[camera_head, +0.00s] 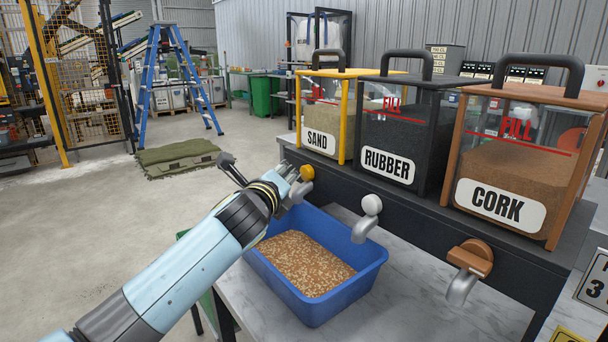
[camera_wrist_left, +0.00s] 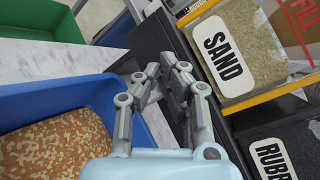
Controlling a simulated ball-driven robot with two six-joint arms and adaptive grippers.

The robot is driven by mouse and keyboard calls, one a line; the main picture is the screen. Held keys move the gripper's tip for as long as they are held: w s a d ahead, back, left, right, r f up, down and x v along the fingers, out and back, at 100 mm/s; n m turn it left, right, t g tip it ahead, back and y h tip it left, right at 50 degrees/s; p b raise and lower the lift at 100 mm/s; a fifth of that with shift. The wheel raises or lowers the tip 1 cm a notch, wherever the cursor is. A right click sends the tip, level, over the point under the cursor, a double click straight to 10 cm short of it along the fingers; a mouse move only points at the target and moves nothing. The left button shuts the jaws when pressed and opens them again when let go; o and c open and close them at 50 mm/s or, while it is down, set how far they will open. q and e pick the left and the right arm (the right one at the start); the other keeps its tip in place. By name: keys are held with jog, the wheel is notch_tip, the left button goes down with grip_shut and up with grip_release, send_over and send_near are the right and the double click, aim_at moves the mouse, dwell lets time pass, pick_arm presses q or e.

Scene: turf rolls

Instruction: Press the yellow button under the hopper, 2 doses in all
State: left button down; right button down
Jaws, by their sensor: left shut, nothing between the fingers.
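Under the yellow-framed SAND hopper (camera_head: 322,115) is a yellow button (camera_head: 307,172) above a metal spout. My left gripper (camera_head: 291,177) is shut and empty, with its fingertips close beside the button; I cannot tell if they touch. In the left wrist view the shut fingers (camera_wrist_left: 166,75) point at the dark stand below the SAND hopper (camera_wrist_left: 240,55), and the button is hidden. A blue bin (camera_head: 370,277) stands below the spouts, with brown and tan speckled granules (camera_head: 305,262) in it. It also shows in the left wrist view (camera_wrist_left: 60,98). My right gripper is not in view.
The RUBBER hopper (camera_head: 403,130) with a grey button (camera_head: 372,205) and the CORK hopper (camera_head: 520,165) with a brown button (camera_head: 470,258) stand to the right. The marble table (camera_head: 395,310) is clear right of the bin. A green bin (camera_wrist_left: 40,18) lies beyond the blue one.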

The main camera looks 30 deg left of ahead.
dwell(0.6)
pick_arm(q)
jog(key=shift+w+d, duration=0.15)
jog(key=shift+w, duration=0.25)
jog(key=shift+w+d, duration=0.25)
jog(key=shift+w, duration=0.3)
dwell(1.2)
jog(key=shift+s+a+p, duration=0.2)
jog(key=shift+s+p, duration=0.05)
jog(key=shift+s, duration=0.2)
jog(key=shift+s+a+p, duration=0.2)
jog(key=shift+s, duration=0.25)
